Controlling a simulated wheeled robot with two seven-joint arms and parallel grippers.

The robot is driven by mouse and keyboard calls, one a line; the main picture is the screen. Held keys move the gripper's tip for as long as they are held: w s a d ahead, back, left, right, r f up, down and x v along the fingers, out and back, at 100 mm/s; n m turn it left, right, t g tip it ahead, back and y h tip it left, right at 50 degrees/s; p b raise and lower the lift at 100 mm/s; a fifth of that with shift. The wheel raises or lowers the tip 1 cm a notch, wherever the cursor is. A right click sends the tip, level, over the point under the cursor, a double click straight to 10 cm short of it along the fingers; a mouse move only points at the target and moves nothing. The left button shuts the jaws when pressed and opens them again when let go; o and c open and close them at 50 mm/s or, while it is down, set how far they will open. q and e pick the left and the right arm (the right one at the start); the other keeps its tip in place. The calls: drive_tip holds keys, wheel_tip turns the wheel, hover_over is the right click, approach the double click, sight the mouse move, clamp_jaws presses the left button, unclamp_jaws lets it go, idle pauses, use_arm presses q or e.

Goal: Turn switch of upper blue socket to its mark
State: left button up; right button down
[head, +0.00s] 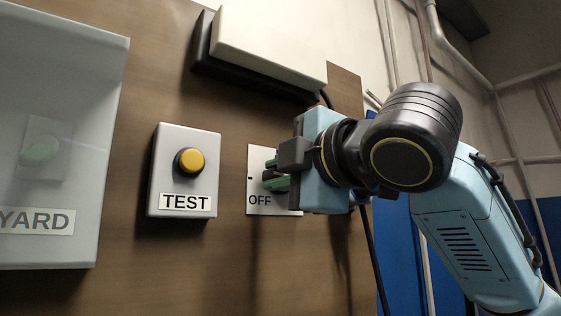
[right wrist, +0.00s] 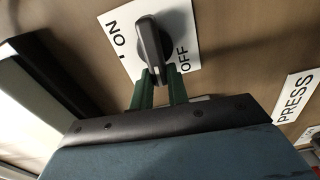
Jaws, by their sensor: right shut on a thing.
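A dark switch knob (right wrist: 152,42) sits on a white plate (right wrist: 118,34) marked ON and OFF in the right wrist view. In the head view the plate (head: 258,208) shows its OFF label and a small black mark at its left edge. My right gripper (right wrist: 159,84) has its two green fingers on either side of the knob's lower end, shut on it. In the head view the same gripper (head: 268,176) covers the knob and much of the plate. A small blue part (head: 361,194) shows behind the gripper; I cannot tell whether it is the socket. My left gripper is out of view.
Left of the plate is a grey box with a yellow button (head: 190,161) labelled TEST. A large translucent cover (head: 75,120) labelled YARD is at the far left. A cream box (head: 268,45) hangs above. A PRESS label (right wrist: 296,108) shows at the right wrist view's right.

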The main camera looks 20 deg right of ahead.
drive_tip(key=shift+f+n, duration=0.1)
drive_tip(key=shift+n, duration=0.4)
drive_tip(key=c, duration=1.4)
unclamp_jaws()
drive_tip(key=shift+o, duration=0.2)
drive_tip(key=b+v, duration=0.2)
drive_tip(key=v, duration=1.1)
drive_tip(key=shift+s+b, duration=0.25)
drive_tip(key=shift+b, duration=0.05)
